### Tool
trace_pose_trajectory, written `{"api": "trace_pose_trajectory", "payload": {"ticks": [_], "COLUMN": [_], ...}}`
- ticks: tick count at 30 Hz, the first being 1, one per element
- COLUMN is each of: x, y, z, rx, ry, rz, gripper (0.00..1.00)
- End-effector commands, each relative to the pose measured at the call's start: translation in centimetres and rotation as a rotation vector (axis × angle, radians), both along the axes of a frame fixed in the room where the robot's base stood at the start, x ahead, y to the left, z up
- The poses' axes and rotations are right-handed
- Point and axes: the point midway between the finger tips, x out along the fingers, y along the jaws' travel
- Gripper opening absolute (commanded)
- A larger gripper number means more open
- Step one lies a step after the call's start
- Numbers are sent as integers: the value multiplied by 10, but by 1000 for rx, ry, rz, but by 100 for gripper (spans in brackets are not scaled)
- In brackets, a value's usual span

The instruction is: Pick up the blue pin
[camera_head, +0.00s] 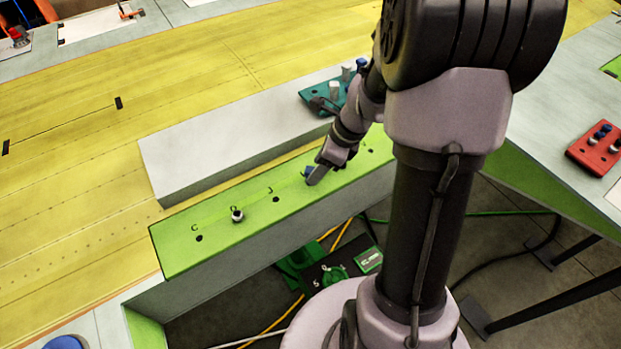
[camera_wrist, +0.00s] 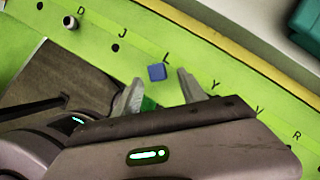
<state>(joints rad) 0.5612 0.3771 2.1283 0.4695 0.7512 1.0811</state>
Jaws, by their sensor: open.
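The blue pin (camera_wrist: 156,72) stands in the green lettered strip (camera_wrist: 90,62), beside the letter L, and shows as a small blue square top in the wrist view. In the head view only a bit of the blue pin (camera_head: 308,170) shows beside my fingers. My gripper (camera_wrist: 159,78) is open, with one fingertip on each side of the pin in the wrist view; I cannot tell whether they touch it. In the head view my gripper (camera_head: 317,174) is low over the green strip (camera_head: 185,255), and my arm hides part of the strip.
A white-topped pin (camera_head: 237,215) stands by the letter D; other holes there are empty. A pale raised block (camera_head: 200,160) runs behind the strip. A teal holder (camera_head: 318,98) with pins is behind my arm. A red holder (camera_head: 590,158) with pins is at right.

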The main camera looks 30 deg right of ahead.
Motion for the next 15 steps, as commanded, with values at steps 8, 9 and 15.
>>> {"api": "trace_pose_trajectory", "payload": {"ticks": [8, 9, 15], "x": [12, 13, 12], "y": [13, 13, 13], "z": [-33, -33, -32], "rx": [0, 0, 0], "ry": [0, 0, 0], "rz": [1, 1, 1], "gripper": [49, 49, 31]}}
